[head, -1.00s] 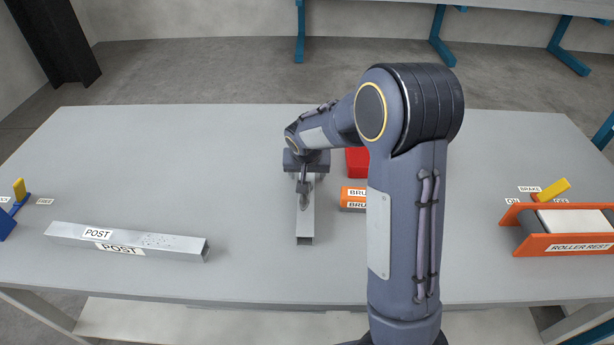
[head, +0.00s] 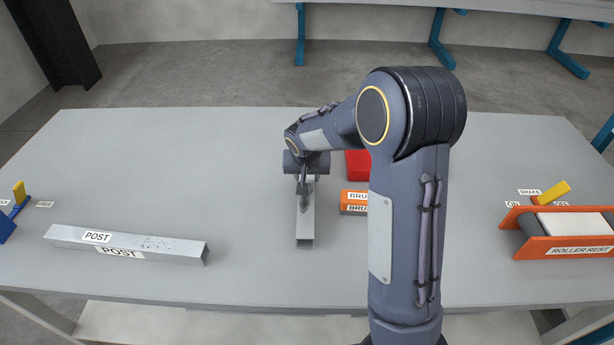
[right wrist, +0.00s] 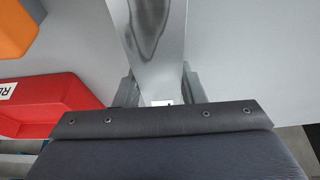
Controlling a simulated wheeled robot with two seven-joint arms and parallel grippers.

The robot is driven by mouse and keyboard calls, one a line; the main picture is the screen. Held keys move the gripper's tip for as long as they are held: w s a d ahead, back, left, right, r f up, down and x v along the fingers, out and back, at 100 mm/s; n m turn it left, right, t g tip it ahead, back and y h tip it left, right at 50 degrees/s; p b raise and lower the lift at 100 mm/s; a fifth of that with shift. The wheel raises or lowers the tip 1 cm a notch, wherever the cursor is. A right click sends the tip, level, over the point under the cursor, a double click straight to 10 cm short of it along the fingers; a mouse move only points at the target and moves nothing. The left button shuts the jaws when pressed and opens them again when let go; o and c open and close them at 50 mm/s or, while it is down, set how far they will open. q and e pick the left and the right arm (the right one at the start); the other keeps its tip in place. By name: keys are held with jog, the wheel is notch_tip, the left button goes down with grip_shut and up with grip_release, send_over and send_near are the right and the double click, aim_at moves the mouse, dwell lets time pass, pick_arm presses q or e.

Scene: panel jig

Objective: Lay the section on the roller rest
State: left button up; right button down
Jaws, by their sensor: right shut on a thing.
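The section, a short grey square metal tube (head: 305,228), lies lengthwise at the middle of the bench with its open end toward me. My right gripper (head: 304,190) reaches down over its far part and is shut on it. In the right wrist view the section (right wrist: 152,45) has a dark smear on its upper face and runs between the two fingers (right wrist: 160,88). I cannot tell whether it is clear of the bench. The roller rest (head: 570,253), an orange frame with a pale top, stands at the right edge. My left gripper is not in view.
A long grey post (head: 150,245) lies on the left. An orange brush box (head: 354,203) and a red box (head: 357,163) sit just right of the section, partly behind my arm. A yellow brake lever (head: 551,193) stands behind the roller rest. The back left bench is clear.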

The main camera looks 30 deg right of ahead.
jog(key=shift+r, duration=0.55)
jog(key=v, duration=0.2)
jog(key=s+v, duration=0.1)
jog(key=v, duration=0.5)
jog(key=shift+s+a+f, duration=0.1)
jog(key=shift+s+a, duration=0.1)
jog(key=s+a+r, duration=0.3)
jog(key=s+r, duration=0.1)
jog(key=s, duration=0.4)
jog(key=shift+s+a+r, duration=0.2)
jog(key=shift+s+a, duration=0.2)
